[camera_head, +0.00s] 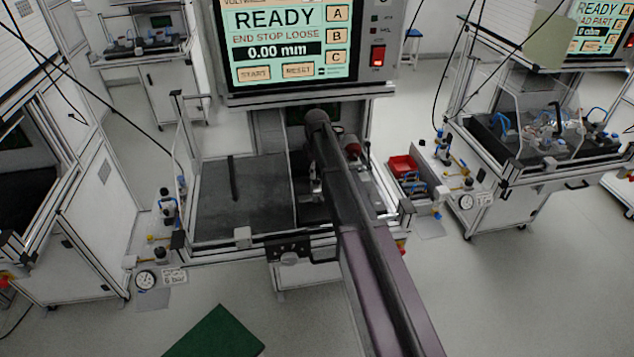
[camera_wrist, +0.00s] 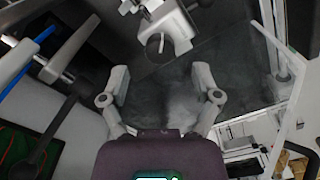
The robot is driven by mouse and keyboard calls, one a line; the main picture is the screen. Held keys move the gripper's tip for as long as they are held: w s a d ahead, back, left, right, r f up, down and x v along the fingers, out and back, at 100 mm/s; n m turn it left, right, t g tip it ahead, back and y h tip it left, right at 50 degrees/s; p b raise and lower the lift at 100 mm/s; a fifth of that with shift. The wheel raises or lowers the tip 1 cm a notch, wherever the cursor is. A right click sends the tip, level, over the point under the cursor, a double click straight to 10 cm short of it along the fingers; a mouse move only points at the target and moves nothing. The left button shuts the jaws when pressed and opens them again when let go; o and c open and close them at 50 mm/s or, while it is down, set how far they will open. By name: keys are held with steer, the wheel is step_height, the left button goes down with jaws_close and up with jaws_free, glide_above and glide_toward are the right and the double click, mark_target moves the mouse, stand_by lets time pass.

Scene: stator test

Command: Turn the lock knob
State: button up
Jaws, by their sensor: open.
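In the wrist view my gripper (camera_wrist: 160,78) has its two grey fingers spread wide with nothing between them. Beyond the fingertips, at the top, a pale metal block carries a small round grey knob (camera_wrist: 155,44), apart from the fingers; it looks like the lock knob, but I cannot be sure. In the head view my dark arm reaches over the test bench (camera_head: 215,243) and covers its middle, so the knob and fingers cannot be made out there. The screen (camera_head: 290,42) above reads READY, END STOP LOOSE and 0.00 mm.
A dark plate (camera_head: 245,195) covers the bench's left part. A red switch (camera_head: 377,56) sits beside the screen. A red bin (camera_head: 403,167) stands right of the bench. In the wrist view, a rod with a blue stripe (camera_wrist: 27,72) and a clear-edged panel (camera_wrist: 290,95) flank the gripper.

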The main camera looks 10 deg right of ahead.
mark_target(317, 178)
steer(key=shift+f+b, duration=1.35)
steer(key=shift+f, duration=0.3)
jaws_close()
